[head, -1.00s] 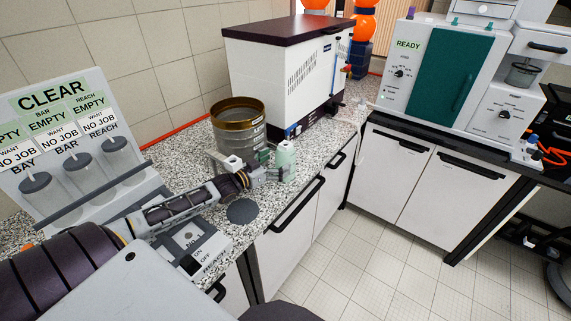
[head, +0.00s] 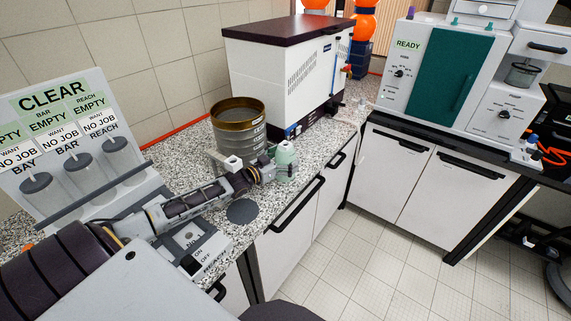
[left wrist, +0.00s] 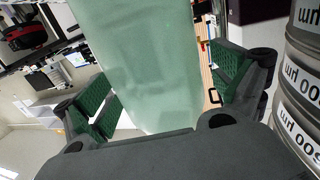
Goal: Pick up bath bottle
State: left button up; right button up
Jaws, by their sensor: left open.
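The bath bottle (head: 285,156) is a pale green bottle standing on the speckled counter, just right of the sieve stack. My left gripper (head: 278,174) has reached it from the left in the head view. In the left wrist view the bottle (left wrist: 145,60) fills the middle, between the two green-padded fingers of my left gripper (left wrist: 160,95). The fingers are spread, with visible gaps beside the bottle on the left and a narrow one on the right. My right gripper does not show.
A sieve stack (head: 240,128) with a brown rim stands close behind the bottle. A large white machine (head: 280,80) with a dark lid is farther back. A dark round disc (head: 242,211) lies on the counter (head: 262,197) nearer its front edge. A sign panel (head: 70,130) stands left.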

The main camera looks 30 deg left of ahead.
aim_at(288, 152)
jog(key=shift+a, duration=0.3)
pick_arm(q)
jog(key=c, duration=1.2)
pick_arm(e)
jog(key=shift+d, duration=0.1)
pick_arm(q)
jog(key=shift+r, duration=0.2)
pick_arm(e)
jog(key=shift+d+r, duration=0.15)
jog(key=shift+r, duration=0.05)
pick_arm(q)
jog(key=shift+r+p, duration=1.7)
jog(key=shift+p, duration=0.2)
jog(key=shift+d+p, duration=0.3)
jog(key=shift+d, duration=0.3)
jog(key=d, duration=0.5)
jog(key=s+d+p, duration=0.1)
jog(key=d, duration=0.5)
jog(key=d+p, duration=0.1)
jog(key=d, duration=0.4)
jog(key=shift+s+d+f, duration=0.1)
jog(key=shift+s+d, duration=0.1)
jog(key=shift+d, duration=0.15)
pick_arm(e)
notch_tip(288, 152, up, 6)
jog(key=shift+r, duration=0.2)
